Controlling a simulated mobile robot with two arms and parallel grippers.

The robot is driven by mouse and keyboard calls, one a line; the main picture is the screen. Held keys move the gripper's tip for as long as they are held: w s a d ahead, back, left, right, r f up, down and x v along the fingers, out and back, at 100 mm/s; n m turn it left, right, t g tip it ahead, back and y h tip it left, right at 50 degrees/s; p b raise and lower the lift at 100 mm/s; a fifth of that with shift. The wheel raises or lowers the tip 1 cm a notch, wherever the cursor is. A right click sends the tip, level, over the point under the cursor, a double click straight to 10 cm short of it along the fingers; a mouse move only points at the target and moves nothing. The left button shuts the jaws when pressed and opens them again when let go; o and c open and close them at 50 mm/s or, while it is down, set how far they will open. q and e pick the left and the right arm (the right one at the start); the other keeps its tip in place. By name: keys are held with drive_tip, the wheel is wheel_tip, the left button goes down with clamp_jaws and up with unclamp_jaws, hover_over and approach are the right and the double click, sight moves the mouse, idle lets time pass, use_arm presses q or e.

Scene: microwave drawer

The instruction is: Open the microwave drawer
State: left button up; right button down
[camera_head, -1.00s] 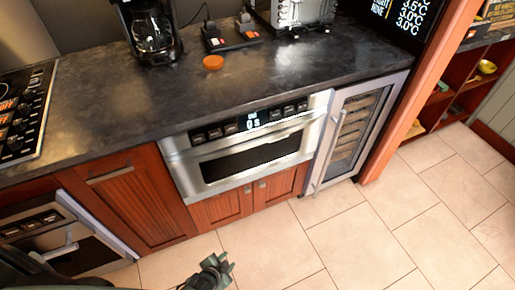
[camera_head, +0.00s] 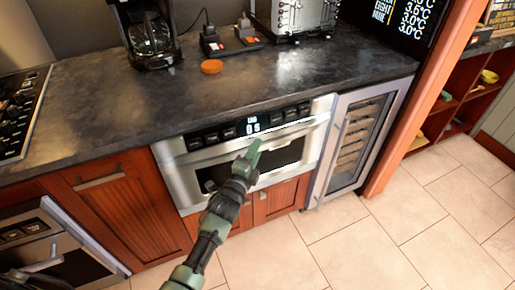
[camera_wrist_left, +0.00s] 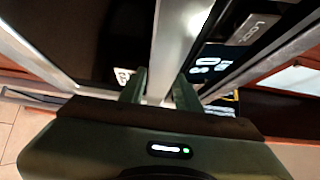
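The microwave drawer (camera_head: 184,190) is a stainless steel unit under the dark counter, with a dark window, a lit display (camera_head: 252,126) and a bar handle (camera_head: 295,131) across its front. It looks shut. My left gripper (camera_head: 252,152) is in front of the drawer at handle height and covers part of the handle and window. In the left wrist view, the left fingers (camera_wrist_left: 160,92) are apart, with the pale metal handle bar (camera_wrist_left: 177,45) running between them. Firm contact with the bar cannot be made out. My right gripper is not in view.
A glass-door cooler (camera_head: 358,140) stands right of the drawer. Wooden cabinets (camera_head: 128,205) and an oven (camera_head: 55,250) are at the left. A coffee maker (camera_head: 150,35) and an orange disc (camera_head: 211,67) are on the counter (camera_head: 110,85). The tiled floor (camera_head: 400,235) in front is clear.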

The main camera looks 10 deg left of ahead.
use_arm(q)
drive_tip(key=shift+w+d, duration=0.1)
drive_tip(key=shift+w, duration=0.65)
clamp_jaws()
idle(0.9)
